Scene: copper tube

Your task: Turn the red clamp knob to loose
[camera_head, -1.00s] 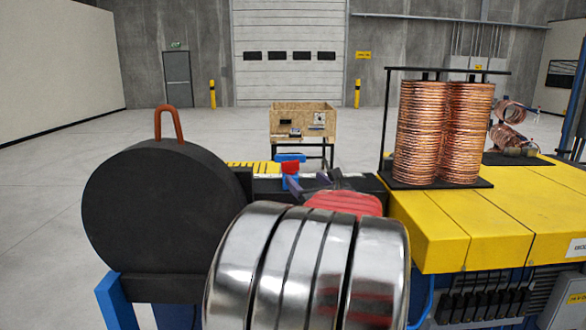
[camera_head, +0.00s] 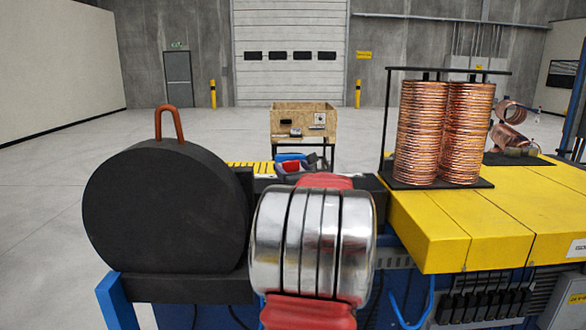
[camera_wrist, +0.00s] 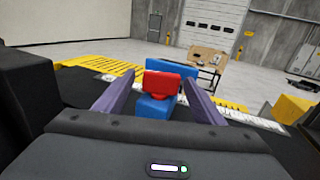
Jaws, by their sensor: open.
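The red clamp knob (camera_wrist: 171,82) sits on a blue clamp (camera_wrist: 158,108) in the wrist view, lying between the two purple fingers of my gripper (camera_wrist: 167,96), with gaps visible on both sides. In the head view the knob (camera_head: 290,167) and the blue clamp top (camera_head: 291,157) show just past my gripper (camera_head: 296,165), partly covered by it. My gripper is open, and the fingers straddle the knob without visibly touching it. The clamp's lower part is hidden by my gripper and arm in the head view.
A large black disc (camera_head: 165,210) with a copper loop stands left. Copper coils (camera_head: 417,130) on a black rack stand on a yellow table (camera_head: 450,225) right. A wooden box (camera_head: 303,120) stands behind. Yellow slats (camera_wrist: 92,80) run beside the clamp.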

